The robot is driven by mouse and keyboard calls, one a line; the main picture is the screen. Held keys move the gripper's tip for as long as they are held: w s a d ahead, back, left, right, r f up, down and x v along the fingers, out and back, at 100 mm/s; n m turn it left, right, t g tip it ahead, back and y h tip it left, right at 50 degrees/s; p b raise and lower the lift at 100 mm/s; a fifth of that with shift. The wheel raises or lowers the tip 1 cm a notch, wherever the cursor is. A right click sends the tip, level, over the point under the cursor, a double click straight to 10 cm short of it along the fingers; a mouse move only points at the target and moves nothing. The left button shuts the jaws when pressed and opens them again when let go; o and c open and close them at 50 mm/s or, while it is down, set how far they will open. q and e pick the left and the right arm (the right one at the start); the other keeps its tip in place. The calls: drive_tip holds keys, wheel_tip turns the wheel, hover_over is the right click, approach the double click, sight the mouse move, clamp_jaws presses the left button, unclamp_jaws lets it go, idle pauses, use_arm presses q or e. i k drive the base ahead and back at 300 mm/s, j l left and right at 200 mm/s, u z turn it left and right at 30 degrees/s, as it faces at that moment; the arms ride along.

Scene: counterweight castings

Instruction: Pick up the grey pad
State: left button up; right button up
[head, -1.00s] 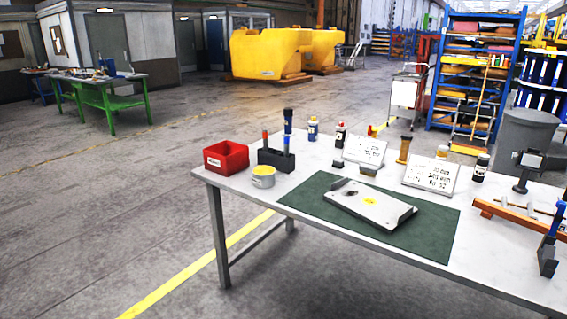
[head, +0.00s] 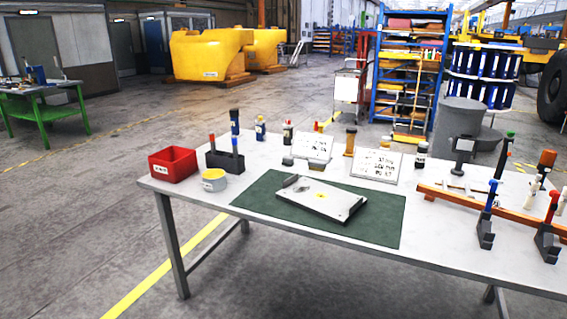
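No gripper of mine shows in the head view. Two small blocks sit on the table behind the green mat: a dark grey one (head: 287,162) and a brownish-grey one (head: 316,165) in front of the left sign card. Either may be the grey pad; they are too small to tell which. A flat light-grey casting (head: 322,199) with raised ends and a yellow mark lies on the green mat (head: 375,225).
The white table (head: 200,192) also holds a red bin (head: 173,163), a yellow-topped tin (head: 214,179), a dark tool holder (head: 225,160), bottles, sign cards (head: 377,165) and an orange rack (head: 455,200) with clamps (head: 487,225) at right. Open floor lies in front and left.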

sight(288, 161)
drive_tip(key=i+j, duration=0.3)
drive_tip(key=j, duration=0.15)
drive_tip(key=i+j, duration=0.35)
drive_tip(key=j, duration=0.15)
drive_tip(key=i+j, duration=0.3)
drive_tip(key=j, duration=0.15)
